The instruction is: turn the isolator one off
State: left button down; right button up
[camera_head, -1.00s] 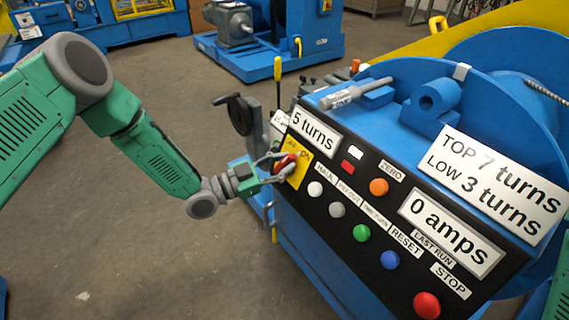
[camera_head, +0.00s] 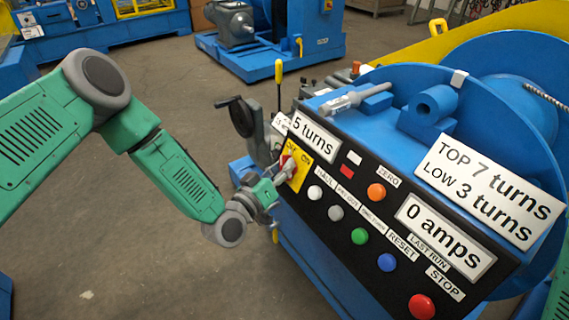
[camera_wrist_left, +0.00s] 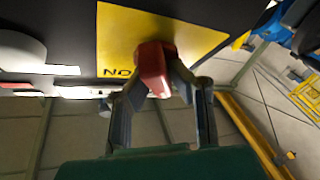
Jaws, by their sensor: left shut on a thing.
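The isolator is a red knob (camera_wrist_left: 152,68) on a yellow plate (camera_head: 309,166) at the left end of the black control panel. The plate carries OFF and ON labels in the head view. In the wrist view the fingers (camera_wrist_left: 160,88) sit on both sides of the knob. The fingers hide most of the knob in the head view. My right gripper is not in view.
White, grey, green, blue and red buttons line the panel (camera_head: 330,225) right of the isolator. A hand crank (camera_head: 241,117) and a yellow-tipped lever (camera_head: 278,72) stand behind the gripper. The floor to the left is open.

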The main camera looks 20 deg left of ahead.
pick_arm(q)
jog(key=shift+w+a+r+n+y+p, duration=0.1)
jog(key=shift+n+y+p, duration=0.1)
jog(key=shift+n+y, duration=0.4)
jog(key=shift+w+a+r+n+y+p, duration=0.15)
jog(key=shift+n+y, duration=0.15)
jog(key=shift+n, duration=0.5)
jog(key=shift+f, duration=0.1)
jog(key=c, duration=1.6)
grip_release()
jog(key=shift+o, duration=0.6)
jog(key=shift+f, duration=0.1)
jog(key=shift+s, duration=0.1)
jog(key=v, duration=1.2)
jog(key=shift+d, duration=0.1)
